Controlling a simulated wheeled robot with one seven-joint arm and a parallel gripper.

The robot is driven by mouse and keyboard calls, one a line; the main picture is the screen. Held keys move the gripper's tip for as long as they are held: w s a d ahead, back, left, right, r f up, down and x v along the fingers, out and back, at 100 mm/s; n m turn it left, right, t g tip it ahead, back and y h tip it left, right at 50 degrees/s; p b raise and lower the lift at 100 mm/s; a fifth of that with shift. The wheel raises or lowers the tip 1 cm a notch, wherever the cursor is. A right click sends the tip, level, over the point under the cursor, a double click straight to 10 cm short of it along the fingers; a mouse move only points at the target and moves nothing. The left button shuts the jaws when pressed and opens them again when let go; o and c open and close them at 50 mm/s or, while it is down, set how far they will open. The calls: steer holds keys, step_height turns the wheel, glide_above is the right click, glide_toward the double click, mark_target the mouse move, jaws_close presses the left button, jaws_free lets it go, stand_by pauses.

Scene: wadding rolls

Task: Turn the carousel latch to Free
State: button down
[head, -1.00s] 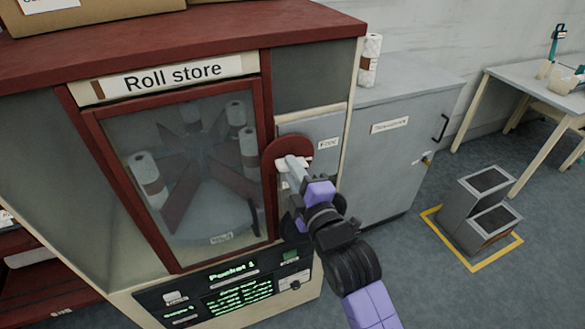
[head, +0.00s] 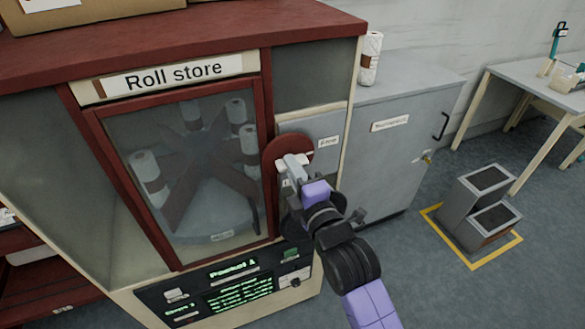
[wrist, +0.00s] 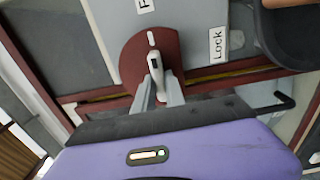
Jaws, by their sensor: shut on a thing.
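The carousel latch is a dark red round plate (wrist: 133,52) on the grey panel right of the roll store door; it also shows in the head view (head: 277,150). A slim grey handle (wrist: 154,62) stands out of its middle. My gripper (wrist: 157,88) is shut on this handle, one finger each side. A white pointer mark (wrist: 151,38) on the plate points towards a label starting with F (wrist: 145,5), partly cut off at the top edge. The Lock label (wrist: 217,44) is to the right in the wrist view. My gripper (head: 292,172) partly covers the plate in the head view.
The roll store's glazed door (head: 185,170) is left of the latch, with white rolls on the carousel behind it. A lit control panel (head: 235,285) is below. A grey cabinet (head: 385,150) stands to the right, and a grey step (head: 480,205) is on the floor.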

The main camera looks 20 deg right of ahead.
steer(key=c, duration=1.4)
jaws_free()
steer(key=s+b, duration=0.1)
steer(key=s, duration=0.7)
steer(key=shift+b, duration=0.3)
steer(key=s+f+m+g, duration=0.1)
steer(key=s+f+m, duration=0.1)
steer(key=s+m, duration=0.4)
steer(key=s+f+m+g, duration=0.1)
steer(key=s+f+m, duration=0.2)
steer(key=s, duration=1.4)
steer(key=s+f+m+g, duration=0.1)
steer(key=s+f+m, duration=0.2)
steer(key=s+m, duration=0.6)
steer(key=s, duration=0.3)
steer(key=shift+d, duration=0.35)
